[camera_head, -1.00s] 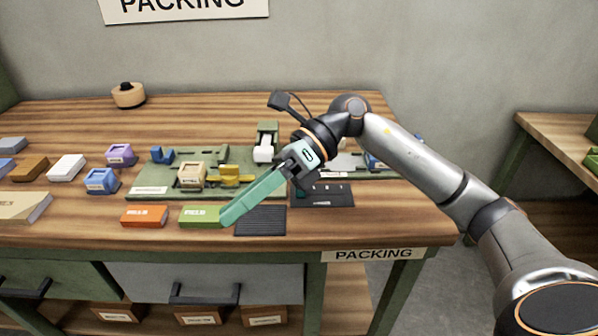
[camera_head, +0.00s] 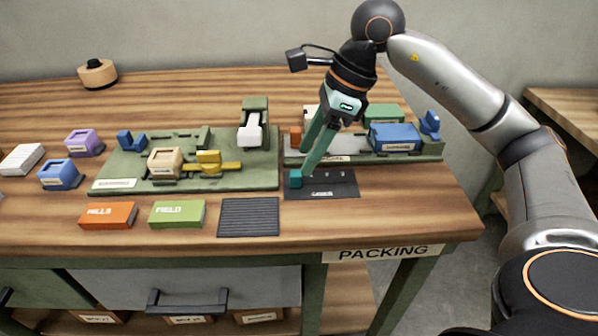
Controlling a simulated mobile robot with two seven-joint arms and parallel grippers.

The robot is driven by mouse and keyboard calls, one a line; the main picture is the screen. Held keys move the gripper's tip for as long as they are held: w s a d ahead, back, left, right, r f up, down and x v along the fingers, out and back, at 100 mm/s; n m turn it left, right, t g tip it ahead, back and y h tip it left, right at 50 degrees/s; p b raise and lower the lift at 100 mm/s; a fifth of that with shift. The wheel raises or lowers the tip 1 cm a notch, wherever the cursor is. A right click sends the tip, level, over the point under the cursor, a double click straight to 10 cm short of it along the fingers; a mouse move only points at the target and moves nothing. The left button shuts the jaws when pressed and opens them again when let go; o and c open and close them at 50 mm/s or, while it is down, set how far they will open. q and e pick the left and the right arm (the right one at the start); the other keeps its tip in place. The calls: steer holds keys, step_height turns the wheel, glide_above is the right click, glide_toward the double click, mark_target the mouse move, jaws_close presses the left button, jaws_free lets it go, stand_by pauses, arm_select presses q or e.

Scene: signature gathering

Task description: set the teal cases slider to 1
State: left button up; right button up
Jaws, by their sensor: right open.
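A dark slider panel (camera_head: 335,188) lies near the front edge of the table, with a row of small marks and a label too small to read. A small teal slider knob (camera_head: 295,179) sits at the panel's left end. My right gripper (camera_head: 306,161) points down above the panel, its two long green fingers apart and empty. Its fingertips are close to the knob, just above and right of it in the picture; I cannot tell whether they touch it. My left gripper is out of view.
A green tray (camera_head: 110,176) with a tan block and yellow parts stands left of the panel. Another tray (camera_head: 435,146) with a blue case (camera_head: 394,137) is behind it. A ribbed dark pad (camera_head: 249,217) and green (camera_head: 177,214) and orange (camera_head: 108,215) boxes lie in front.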

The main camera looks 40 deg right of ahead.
mark_target(297, 173)
steer(key=shift+x, duration=2.4)
jaws_close()
